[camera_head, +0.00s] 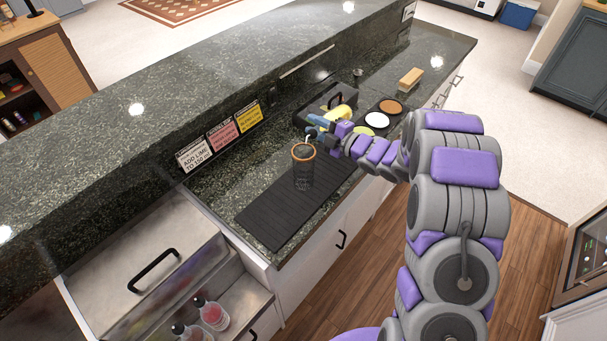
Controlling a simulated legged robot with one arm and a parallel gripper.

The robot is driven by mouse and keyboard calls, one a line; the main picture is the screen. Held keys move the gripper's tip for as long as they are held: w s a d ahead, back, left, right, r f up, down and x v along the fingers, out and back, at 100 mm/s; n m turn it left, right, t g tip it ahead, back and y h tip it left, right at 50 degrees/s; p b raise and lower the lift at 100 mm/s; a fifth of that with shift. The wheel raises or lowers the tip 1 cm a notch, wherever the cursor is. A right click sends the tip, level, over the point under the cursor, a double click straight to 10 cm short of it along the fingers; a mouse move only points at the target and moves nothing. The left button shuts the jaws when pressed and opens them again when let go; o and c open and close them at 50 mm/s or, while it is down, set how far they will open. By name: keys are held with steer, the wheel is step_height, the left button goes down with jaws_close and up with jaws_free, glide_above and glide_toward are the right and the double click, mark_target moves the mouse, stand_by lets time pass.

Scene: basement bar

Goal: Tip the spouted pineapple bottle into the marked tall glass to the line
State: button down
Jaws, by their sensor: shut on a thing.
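The tall glass (303,174) stands upright on a black ribbed bar mat. It is see-through and dark, with an orange rim. Its marked line and any liquid inside are too small to tell. My gripper (319,126) is just behind and to the right of the glass's rim, shut on the pineapple bottle (343,113). The bottle's yellow body shows beyond the fingers, and it looks tilted. A small pale spout seems to point down near the glass's rim. The fingers hide part of the bottle. I cannot tell whether liquid is flowing.
The bar mat (262,217) lies along the counter. White, pink and yellow cards (221,135) stand against the raised ledge. Round coasters (378,120), a wooden-topped block (410,79) and a dark caddy (318,104) are beyond the gripper. Bottles (211,314) sit in the lower left well.

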steer(key=shift+w+d+r+n+b, duration=0.15)
steer(key=shift+r+n+b, duration=0.65)
steer(key=shift+b, duration=0.85)
steer(key=shift+r+n, duration=0.9)
stand_by(5.0)
